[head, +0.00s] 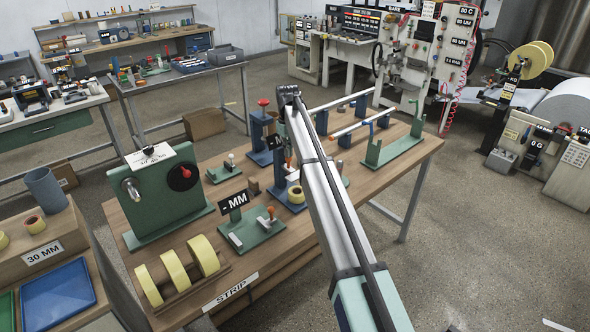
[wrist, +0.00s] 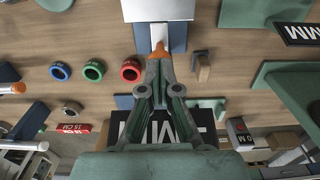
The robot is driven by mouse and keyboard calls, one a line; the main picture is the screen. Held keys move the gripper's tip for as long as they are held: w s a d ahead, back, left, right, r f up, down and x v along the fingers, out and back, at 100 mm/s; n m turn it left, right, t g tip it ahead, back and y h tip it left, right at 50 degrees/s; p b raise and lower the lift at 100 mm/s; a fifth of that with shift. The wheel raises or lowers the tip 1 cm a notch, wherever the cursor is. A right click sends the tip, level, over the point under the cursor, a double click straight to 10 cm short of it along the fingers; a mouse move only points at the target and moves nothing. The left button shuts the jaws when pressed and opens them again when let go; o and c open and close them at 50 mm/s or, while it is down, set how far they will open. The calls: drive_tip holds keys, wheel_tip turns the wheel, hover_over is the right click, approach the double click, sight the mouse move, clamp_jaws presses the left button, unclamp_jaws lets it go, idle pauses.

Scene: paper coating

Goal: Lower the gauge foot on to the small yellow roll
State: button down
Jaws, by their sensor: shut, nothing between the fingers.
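The small yellow roll (head: 296,194) sits low at the blue gauge stand (head: 279,172) in the middle of the bench. An orange-tipped part of the gauge (head: 289,162) with a pale block below it shows above the roll, apparently apart from it. My gripper (head: 287,149) is over the gauge, partly hidden by my arm. In the wrist view my gripper (wrist: 160,60) has its fingertips together, right at the orange part (wrist: 160,47). I cannot tell whether they touch it. The pale plate (wrist: 158,34) and the blue stand lie beyond. I cannot make out the yellow roll in the wrist view.
A green stand with an "MM" sign (head: 235,202) is at front left of the gauge. A green crank box (head: 158,190) and large yellow rolls (head: 177,277) are further left. A green frame with rods (head: 390,147) is at right. Coloured rings (wrist: 94,70) show in the wrist view.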

sight(288, 160)
drive_tip(key=shift+f+b, duration=0.9)
drive_tip(key=shift+f, duration=2.35)
drive_tip(key=shift+r, duration=0.2)
drive_tip(key=shift+w+r+p, duration=0.1)
drive_tip(key=shift+r+p, duration=0.3)
drive_tip(key=shift+r, duration=0.2)
drive_tip(key=shift+r+p, duration=0.6)
drive_tip(key=shift+r, duration=0.75)
wheel_tip(288, 160, up, 12)
drive_tip(key=shift+f, duration=0.1)
